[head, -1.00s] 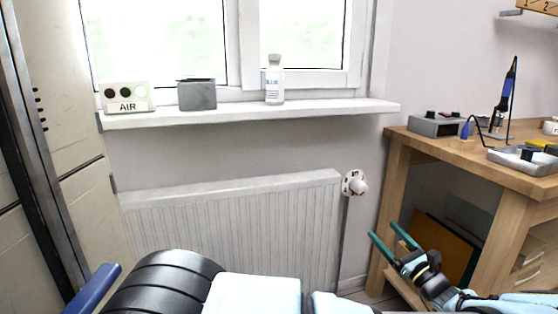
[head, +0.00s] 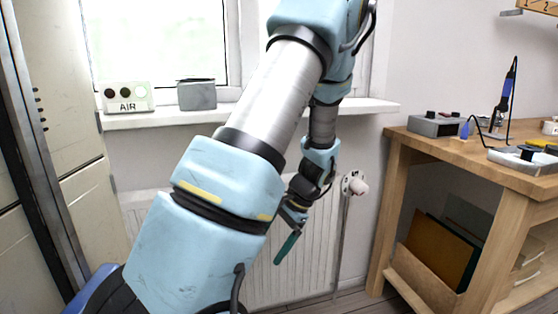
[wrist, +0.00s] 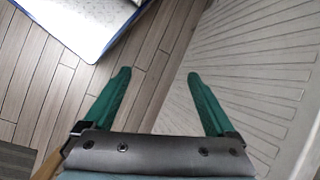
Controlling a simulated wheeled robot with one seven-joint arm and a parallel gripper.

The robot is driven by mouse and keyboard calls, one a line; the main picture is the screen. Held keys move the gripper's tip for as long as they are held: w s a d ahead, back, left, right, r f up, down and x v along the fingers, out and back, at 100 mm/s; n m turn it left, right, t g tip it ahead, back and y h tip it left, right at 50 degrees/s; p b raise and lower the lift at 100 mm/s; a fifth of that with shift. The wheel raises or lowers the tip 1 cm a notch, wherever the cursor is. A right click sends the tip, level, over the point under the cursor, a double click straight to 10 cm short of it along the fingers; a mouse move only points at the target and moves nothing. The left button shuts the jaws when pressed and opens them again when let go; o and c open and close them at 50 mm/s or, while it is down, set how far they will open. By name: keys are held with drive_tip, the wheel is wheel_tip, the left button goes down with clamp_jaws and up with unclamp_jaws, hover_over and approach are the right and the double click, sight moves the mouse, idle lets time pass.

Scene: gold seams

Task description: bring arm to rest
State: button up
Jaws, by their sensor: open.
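My gripper (head: 287,246) hangs in front of the radiator in the head view, its green fingers pointing down and to the left. In the wrist view my gripper (wrist: 158,85) shows two green fingers spread apart with nothing between them. Wood-look floor and the radiator's ribbed face lie beyond the fingertips. My arm rises large through the middle of the head view, bends at the top and comes down to the gripper. It hides the right part of the window and sill.
The radiator (head: 318,245) is close to my gripper, with its valve (head: 355,186) at its right. The windowsill (head: 165,120) holds a grey box (head: 196,95) and an AIR panel (head: 127,97). A wooden workbench (head: 480,155) stands right. Floor (wrist: 150,60) shows bare below.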

drive_tip(key=s+a+r+n+t+h, duration=0.3)
drive_tip(key=s+a+r+n+h, duration=0.25)
drive_tip(key=s+r+n, duration=0.35)
wheel_tip(320, 180, up, 21)
drive_tip(key=p, duration=1.9)
drive_tip(key=shift+w+d+f+p, duration=0.15)
drive_tip(key=shift+w+d+p, duration=0.2)
drive_tip(key=shift+w, duration=0.1)
drive_tip(key=shift+h, duration=0.25)
